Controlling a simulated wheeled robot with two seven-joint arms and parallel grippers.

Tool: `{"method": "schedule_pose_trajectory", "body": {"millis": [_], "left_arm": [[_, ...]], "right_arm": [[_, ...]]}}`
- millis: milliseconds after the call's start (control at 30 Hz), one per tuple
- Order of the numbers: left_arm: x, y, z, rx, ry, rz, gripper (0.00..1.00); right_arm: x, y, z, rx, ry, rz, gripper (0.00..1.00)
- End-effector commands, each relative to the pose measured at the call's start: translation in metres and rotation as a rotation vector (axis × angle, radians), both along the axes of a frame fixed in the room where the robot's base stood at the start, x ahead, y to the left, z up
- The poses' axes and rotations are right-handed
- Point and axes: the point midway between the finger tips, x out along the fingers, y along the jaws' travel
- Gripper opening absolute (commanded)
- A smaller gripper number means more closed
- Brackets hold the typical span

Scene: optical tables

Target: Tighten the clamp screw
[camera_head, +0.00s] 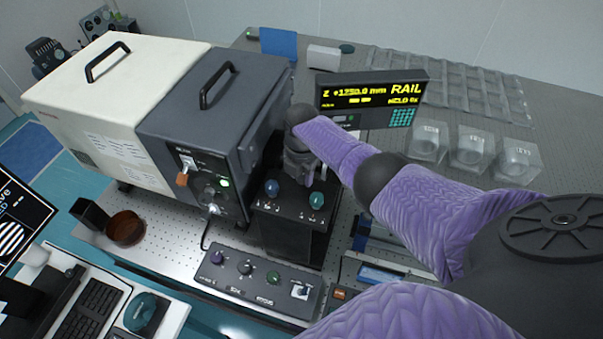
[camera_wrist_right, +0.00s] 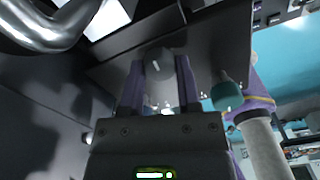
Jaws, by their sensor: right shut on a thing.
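My right gripper (camera_head: 299,166) reaches down over the black box (camera_head: 285,221) in the middle of the head view. In the right wrist view the two fingers of my right gripper (camera_wrist_right: 161,76) are shut on a round grey knob with a white mark (camera_wrist_right: 160,63), which I take to be the clamp screw. My gripper and arm hide this knob in the head view. A teal knob (camera_head: 317,200) on the box stands to the right of the gripper; it also shows in the right wrist view (camera_wrist_right: 227,96). My left gripper is not in view.
A blue knob (camera_head: 272,187) is close to the gripper's left. A dark cabinet with a handle (camera_head: 215,125) stands left of the box. A display (camera_head: 372,96) stands behind, and a control panel (camera_head: 258,281) lies in front. Clear containers (camera_head: 471,150) stand at the right.

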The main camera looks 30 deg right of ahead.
Motion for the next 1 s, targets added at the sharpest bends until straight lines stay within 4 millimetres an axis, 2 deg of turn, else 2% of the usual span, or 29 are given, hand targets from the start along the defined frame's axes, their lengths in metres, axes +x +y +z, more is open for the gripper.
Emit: {"method": "schedule_pose_trajectory", "body": {"millis": [300,833,867,1000], "left_arm": [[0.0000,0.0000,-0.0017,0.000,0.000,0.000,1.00],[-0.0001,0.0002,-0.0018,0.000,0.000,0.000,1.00],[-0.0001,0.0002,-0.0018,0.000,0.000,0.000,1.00],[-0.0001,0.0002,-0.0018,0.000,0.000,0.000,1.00]], "right_arm": [[0.0011,-0.0004,0.0014,-0.001,-0.005,0.107,0.00],[0.0013,-0.0005,0.0017,-0.001,-0.006,0.128,0.00],[0.0013,-0.0005,0.0017,-0.001,-0.006,0.128,0.44],[0.0008,-0.0004,0.0013,-0.001,-0.004,0.128,0.73]]}}
